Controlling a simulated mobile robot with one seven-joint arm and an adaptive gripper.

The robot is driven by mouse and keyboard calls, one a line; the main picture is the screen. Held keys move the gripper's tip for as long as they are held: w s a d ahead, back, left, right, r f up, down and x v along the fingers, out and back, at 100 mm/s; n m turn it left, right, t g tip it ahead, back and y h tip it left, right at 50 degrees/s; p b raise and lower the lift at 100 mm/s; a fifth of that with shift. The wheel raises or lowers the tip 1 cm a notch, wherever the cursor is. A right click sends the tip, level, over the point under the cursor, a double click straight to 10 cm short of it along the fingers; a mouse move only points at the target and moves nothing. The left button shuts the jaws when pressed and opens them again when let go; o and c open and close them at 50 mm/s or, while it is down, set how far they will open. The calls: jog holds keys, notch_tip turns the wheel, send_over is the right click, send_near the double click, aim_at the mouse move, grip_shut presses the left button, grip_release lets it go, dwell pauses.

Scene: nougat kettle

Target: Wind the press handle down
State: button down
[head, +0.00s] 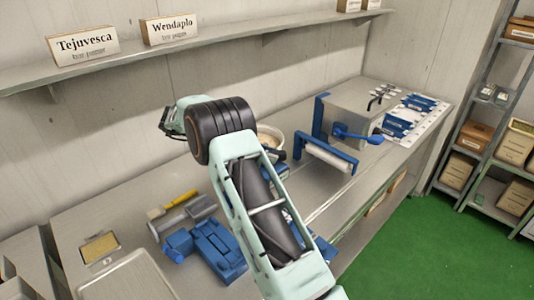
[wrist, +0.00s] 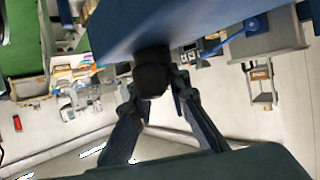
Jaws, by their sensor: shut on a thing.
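In the wrist view my gripper (wrist: 154,88) has its two fingers on either side of a black knob (wrist: 152,74). It is shut on this knob, which joins a wide blue bar (wrist: 190,22) across the top of the picture. The knob and bar look like the press handle. In the head view my arm hides the gripper, the knob and most of what lies behind it. Small blue parts (head: 325,250) show at the right edge of my arm. I cannot tell how far the handle is turned.
On the steel bench a grey box (head: 352,108) with a blue lever (head: 357,135) and a white roller (head: 328,158) stand at right. A blue device (head: 213,247) lies at front left, near a yellow-handled tool (head: 181,200). A white bowl (head: 270,136) is partly hidden. Green floor (head: 440,245) is clear.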

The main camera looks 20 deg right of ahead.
jog(key=shift+d+m+g+y, duration=0.1)
jog(key=shift+m+g+y, duration=0.2)
jog(key=shift+m+g, duration=0.45)
jog(key=c, duration=1.8)
grip_release()
jog(key=shift+s+r, duration=0.1)
jog(key=shift+c, duration=0.2)
notch_tip(320, 180, up, 10)
jog(key=shift+f, duration=0.1)
